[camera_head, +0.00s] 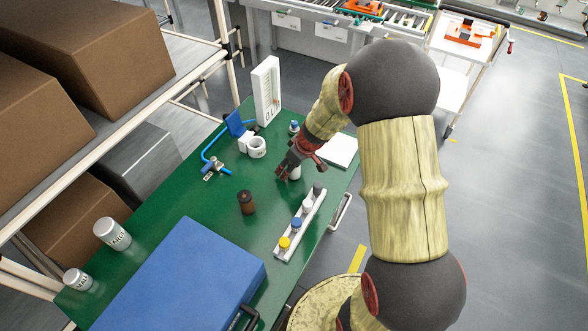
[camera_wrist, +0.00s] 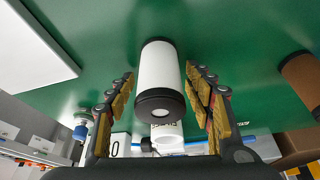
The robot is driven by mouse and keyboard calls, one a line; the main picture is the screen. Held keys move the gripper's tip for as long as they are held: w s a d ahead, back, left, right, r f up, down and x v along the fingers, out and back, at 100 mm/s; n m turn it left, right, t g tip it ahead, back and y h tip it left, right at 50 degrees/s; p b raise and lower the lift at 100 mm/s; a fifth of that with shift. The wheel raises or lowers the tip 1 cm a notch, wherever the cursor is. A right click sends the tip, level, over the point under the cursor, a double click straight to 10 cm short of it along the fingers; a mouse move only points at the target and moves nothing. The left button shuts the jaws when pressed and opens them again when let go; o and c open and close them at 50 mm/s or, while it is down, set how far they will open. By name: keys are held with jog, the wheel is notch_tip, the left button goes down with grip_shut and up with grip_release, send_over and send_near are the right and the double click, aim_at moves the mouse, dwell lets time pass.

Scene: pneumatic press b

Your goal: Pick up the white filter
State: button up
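The white filter (camera_wrist: 158,70) is a white cylinder with a black end cap. In the wrist view it stands between the two fingers of my gripper (camera_wrist: 163,78), with green gaps showing on both sides. In the head view the filter (camera_head: 295,173) stands on the green table (camera_head: 215,205), partly hidden by my gripper (camera_head: 287,167). My gripper is open around it, and neither finger visibly touches it.
A brown cylinder (camera_head: 246,203) stands nearby. A white rack with coloured knobs (camera_head: 298,225) lies at the table's right edge. A white sheet (camera_head: 339,150), a white roll (camera_head: 257,148) and a blue-hosed part (camera_head: 212,165) lie behind. A blue case (camera_head: 180,275) fills the front.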

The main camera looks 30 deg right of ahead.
jog(key=shift+c, duration=1.2)
jog(key=c, duration=0.9)
jog(key=shift+r, duration=0.1)
jog(key=shift+c, duration=0.4)
